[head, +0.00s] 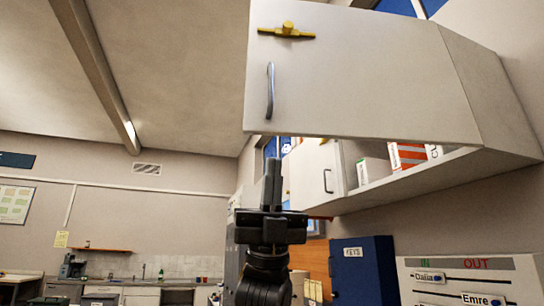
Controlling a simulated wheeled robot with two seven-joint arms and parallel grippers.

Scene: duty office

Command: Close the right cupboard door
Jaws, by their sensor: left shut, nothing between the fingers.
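The right cupboard door (360,75) is a large white panel of the wall cupboard, standing open and swung out to the left. Its grey bar handle (270,90) is near its left, free edge. Below it, the open compartment shows boxes on a shelf. The other cupboard door (312,170), with a dark handle, looks shut farther back. My left gripper (272,178) points up with its fingers together and empty. In the picture it is below the open door's lower edge, near the handle side; the depth between them is hard to tell. My right gripper is not in view.
A yellow fitting (287,32) is on the open door's top left. Orange-and-white and white boxes (408,155) stand in the cupboard. Below are a blue key cabinet (364,270) and an in/out board (470,283). A kitchen counter (135,284) is far left.

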